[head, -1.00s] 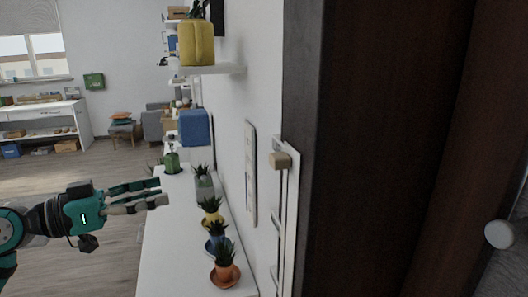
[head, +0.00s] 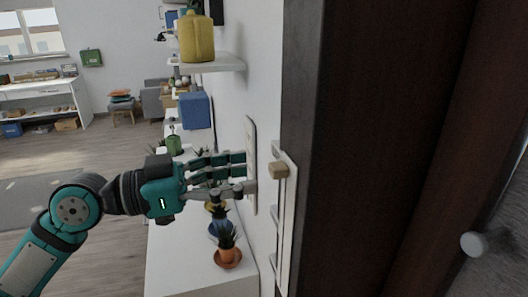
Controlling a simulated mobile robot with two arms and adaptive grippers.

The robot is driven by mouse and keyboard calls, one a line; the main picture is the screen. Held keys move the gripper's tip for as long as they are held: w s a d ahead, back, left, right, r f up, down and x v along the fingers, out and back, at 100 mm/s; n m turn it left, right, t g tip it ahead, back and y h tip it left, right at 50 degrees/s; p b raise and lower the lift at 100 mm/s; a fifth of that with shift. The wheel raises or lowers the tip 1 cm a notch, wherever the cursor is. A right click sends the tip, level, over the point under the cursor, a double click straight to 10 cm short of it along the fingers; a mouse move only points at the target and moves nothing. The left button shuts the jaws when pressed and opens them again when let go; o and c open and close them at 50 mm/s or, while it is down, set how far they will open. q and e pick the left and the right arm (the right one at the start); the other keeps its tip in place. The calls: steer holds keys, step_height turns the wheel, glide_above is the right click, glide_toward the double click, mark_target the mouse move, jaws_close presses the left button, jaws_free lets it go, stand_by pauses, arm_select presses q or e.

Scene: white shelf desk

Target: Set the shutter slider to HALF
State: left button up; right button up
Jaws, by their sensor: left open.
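The shutter slider is a white vertical plate (head: 289,235) on the wall beside the dark door frame, seen at a steep angle. Its light wooden knob (head: 279,170) sits near the top of the plate, on a metal rail with several marks or brackets below it. No label can be read. My left gripper (head: 249,172) is open and empty, its fingers pointing right toward the knob, a short way left of it and apart from it in the picture. My right gripper is not in view.
A narrow panel (head: 251,140) hangs on the wall behind my left fingertips. Potted plants, including one in an orange pot (head: 228,258), stand on the white desk (head: 180,268) below. A shelf (head: 219,63) with a yellow canister (head: 196,38) is above. The dark door (head: 385,150) fills the right.

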mark_target(270, 170)
arm_select(q)
steer(key=p+x, duration=0.1)
steer(key=x, duration=0.3)
steer(key=shift+r, duration=0.1)
steer(key=shift+w+d, duration=0.1)
steer(key=shift+d, duration=0.2)
jaws_close()
